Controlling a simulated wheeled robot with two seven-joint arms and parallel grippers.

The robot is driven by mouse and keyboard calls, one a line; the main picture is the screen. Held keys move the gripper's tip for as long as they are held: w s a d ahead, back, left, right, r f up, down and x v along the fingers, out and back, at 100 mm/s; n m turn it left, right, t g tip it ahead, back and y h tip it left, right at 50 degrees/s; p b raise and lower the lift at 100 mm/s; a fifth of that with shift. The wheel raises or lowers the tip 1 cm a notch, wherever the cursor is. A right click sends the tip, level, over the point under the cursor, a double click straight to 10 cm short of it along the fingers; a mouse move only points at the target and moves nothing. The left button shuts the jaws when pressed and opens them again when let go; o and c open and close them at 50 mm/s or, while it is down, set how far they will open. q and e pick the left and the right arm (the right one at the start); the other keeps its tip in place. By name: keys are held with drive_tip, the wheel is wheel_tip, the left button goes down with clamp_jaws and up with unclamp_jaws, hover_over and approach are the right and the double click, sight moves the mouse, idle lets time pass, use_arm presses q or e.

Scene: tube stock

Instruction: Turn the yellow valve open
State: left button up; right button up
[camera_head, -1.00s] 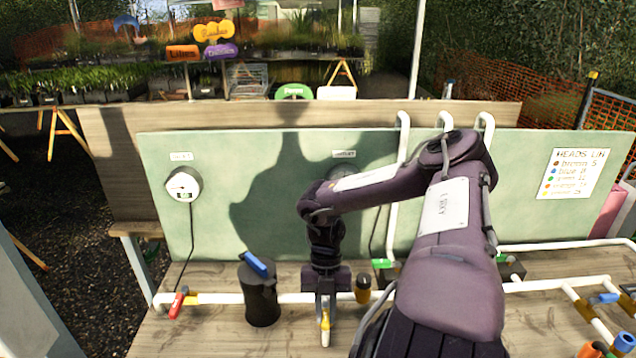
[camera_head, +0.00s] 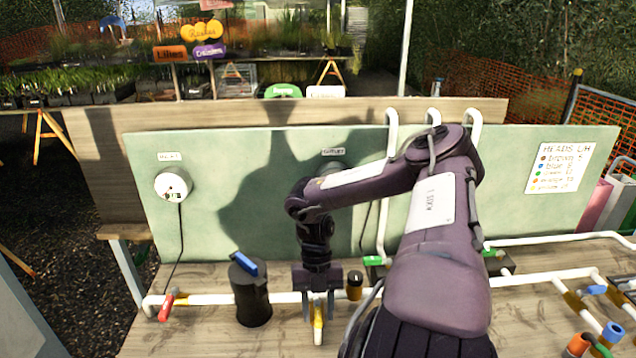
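The yellow valve (camera_head: 318,322) is on the white pipe along the bench front. Its yellow handle with a white end points towards me, across the pipe. My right gripper (camera_head: 318,308) points straight down over this valve. Its two fingers stand apart, one on each side of the handle, with gaps visible, so it looks open. The valve body is partly hidden behind the fingers. My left gripper is out of view.
A black cylinder with a blue handle (camera_head: 252,292) stands left of the gripper, and a red valve handle (camera_head: 166,305) farther left. A small dark yellow-banded fitting (camera_head: 355,286) is close on the right. The green panel (camera_head: 230,200) stands behind.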

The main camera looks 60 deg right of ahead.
sight(317, 304)
drive_tip(key=b+v, duration=0.2)
drive_tip(key=v, duration=0.5)
drive_tip(key=shift+w+d+r, duration=0.1)
drive_tip(key=shift+d+r, duration=0.1)
drive_tip(key=shift+r, duration=0.15)
